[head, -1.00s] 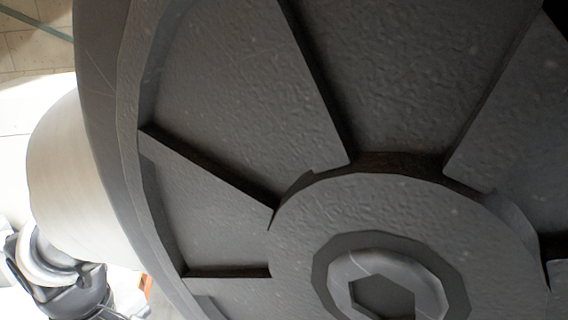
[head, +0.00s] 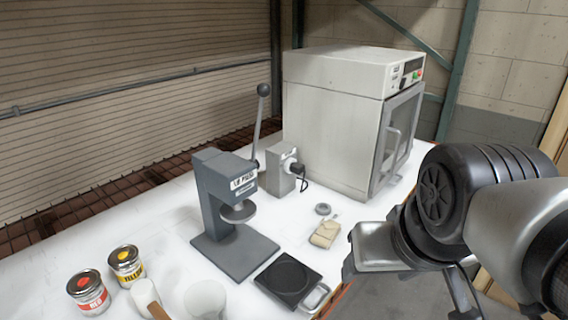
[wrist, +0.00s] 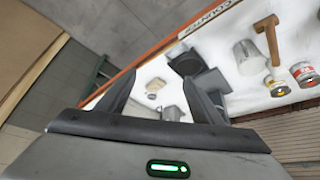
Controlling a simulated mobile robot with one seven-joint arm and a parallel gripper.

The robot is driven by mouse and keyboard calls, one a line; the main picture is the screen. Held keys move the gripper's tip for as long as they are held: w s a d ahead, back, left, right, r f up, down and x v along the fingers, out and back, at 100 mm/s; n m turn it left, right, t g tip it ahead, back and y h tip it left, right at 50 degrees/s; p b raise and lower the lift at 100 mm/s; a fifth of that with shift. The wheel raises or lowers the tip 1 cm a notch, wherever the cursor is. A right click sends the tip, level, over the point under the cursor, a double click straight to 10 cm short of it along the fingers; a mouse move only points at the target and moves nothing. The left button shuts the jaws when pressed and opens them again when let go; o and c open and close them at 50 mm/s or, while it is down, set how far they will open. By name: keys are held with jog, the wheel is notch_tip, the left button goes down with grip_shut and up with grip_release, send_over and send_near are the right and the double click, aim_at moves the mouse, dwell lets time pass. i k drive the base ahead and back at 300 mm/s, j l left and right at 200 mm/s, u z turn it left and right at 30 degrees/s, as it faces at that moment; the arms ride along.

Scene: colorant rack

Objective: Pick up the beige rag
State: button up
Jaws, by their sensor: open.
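The beige rag (head: 325,232) is a small folded bundle lying on the white bench top, between the black scale and the oven, near the bench's right edge. It also shows in the wrist view (wrist: 155,86), small and some distance beyond my fingers. My gripper (wrist: 159,79) is open, with its two dark fingers apart and nothing between them; the rag lines up with the gap but is not touched.
A black scale (head: 290,277) and a grey press (head: 222,195) with an upright lever stand left of the rag. A large oven (head: 345,125) stands at the back. Paint tins (head: 88,291) and a white cup (head: 205,301) are front left.

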aim_at(328, 231)
jog(key=u, duration=1.9)
jog(key=z, duration=1.9)
jog(key=i+l+u, duration=0.35)
jog(key=l, duration=0.3)
jog(key=i+l+u, duration=0.2)
jog(key=l, duration=0.15)
jog(key=l+u, duration=0.2)
jog(key=l, duration=0.15)
jog(key=i+l+u, duration=0.2)
jog(key=l, duration=0.2)
jog(key=l+u, duration=0.15)
jog(key=l, duration=0.25)
